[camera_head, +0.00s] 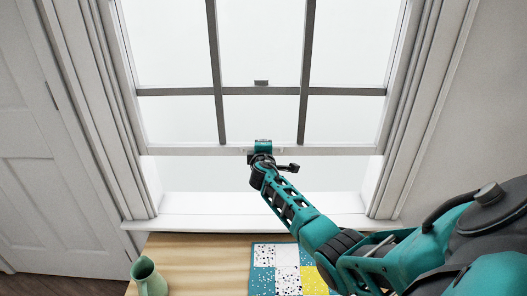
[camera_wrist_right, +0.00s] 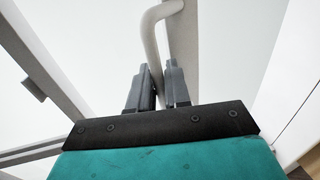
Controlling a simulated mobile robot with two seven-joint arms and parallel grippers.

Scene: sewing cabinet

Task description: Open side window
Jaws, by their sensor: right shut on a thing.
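The window (camera_head: 262,60) has dark muntins and a pale lower sash whose bottom rail (camera_head: 190,150) runs across the head view. The rail is above the white sill (camera_head: 190,222), and a bright gap shows between them. My right gripper (camera_head: 263,150) is at the middle of this rail. In the wrist view, the right gripper (camera_wrist_right: 158,88) is shut on a white curved handle (camera_wrist_right: 151,32), which passes between its two fingers. In the head view my gripper mostly hides the handle. My left gripper is out of view.
A wooden top (camera_head: 195,252) lies below the sill. A green pitcher (camera_head: 151,279) stands at its left, and a patchwork cloth (camera_head: 264,270) lies at the middle. A small dark latch (camera_head: 261,83) is on the window. A white door (camera_head: 35,150) is at left.

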